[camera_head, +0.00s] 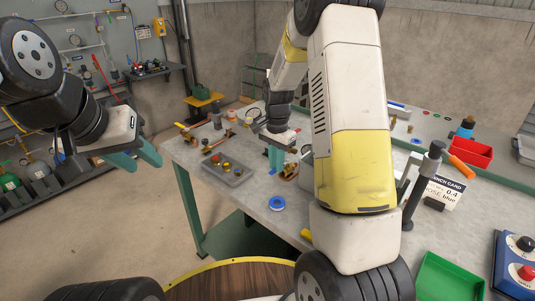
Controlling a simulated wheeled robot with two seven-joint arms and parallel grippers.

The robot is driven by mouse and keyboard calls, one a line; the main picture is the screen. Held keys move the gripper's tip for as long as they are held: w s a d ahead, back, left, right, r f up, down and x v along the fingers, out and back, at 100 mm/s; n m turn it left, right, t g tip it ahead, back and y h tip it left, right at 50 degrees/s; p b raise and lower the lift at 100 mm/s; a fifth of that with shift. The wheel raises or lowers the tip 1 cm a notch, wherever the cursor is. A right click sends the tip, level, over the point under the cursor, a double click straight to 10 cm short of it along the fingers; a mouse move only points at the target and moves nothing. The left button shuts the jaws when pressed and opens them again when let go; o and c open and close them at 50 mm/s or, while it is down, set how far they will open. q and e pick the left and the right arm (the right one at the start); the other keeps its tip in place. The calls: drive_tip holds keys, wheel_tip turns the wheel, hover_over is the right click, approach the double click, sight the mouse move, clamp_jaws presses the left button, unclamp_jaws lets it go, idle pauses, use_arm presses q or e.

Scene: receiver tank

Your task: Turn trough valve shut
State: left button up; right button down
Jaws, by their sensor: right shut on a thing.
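My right gripper (273,168) reaches down over the workbench with its teal fingers shut. Brass pipe fittings (290,172), which look like the trough valve, sit right at its fingertips. The fingers and my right arm hide most of the valve, so its handle and angle cannot be made out. My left gripper (146,166) is open and empty, in the air left of the bench, away from the valve.
The grey workbench (240,203) holds a grey tray with small parts (228,170), a blue ring (277,203), more brass fittings (187,131), a red bin (471,152) and a green bin (450,279). A blue control box (516,262) stands at right. Floor is clear at left.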

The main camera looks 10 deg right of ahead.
drive_tip(key=shift+w+a, duration=0.1)
drive_tip(key=shift+w, duration=0.05)
idle(0.3)
drive_tip(key=w+m, duration=0.1)
drive_tip(key=m, duration=0.1)
drive_tip(key=w+a+m, duration=0.1)
drive_tip(key=m, duration=0.1)
drive_tip(key=w+m, duration=0.1)
drive_tip(key=m, duration=0.1)
drive_tip(key=w+m, duration=0.1)
drive_tip(key=m, duration=0.1)
drive_tip(key=shift+w+a+m, duration=0.1)
drive_tip(key=shift+w+m, duration=0.1)
drive_tip(key=shift+m, duration=0.2)
drive_tip(key=w+m, duration=0.1)
drive_tip(key=m, duration=0.1)
drive_tip(key=w+m, duration=0.1)
drive_tip(key=m, duration=0.1)
drive_tip(key=shift+w+d+m, duration=0.2)
drive_tip(key=shift+d+m, duration=0.1)
drive_tip(key=shift+d, duration=0.1)
drive_tip(key=shift+w+d+m, duration=0.45)
drive_tip(key=shift+w+m, duration=0.05)
drive_tip(key=shift+m, duration=0.65)
drive_tip(key=shift+w+d+m, duration=0.4)
drive_tip(key=shift+w+m, duration=0.05)
drive_tip(key=shift+m, duration=0.7)
drive_tip(key=c, duration=1.4)
unclamp_jaws()
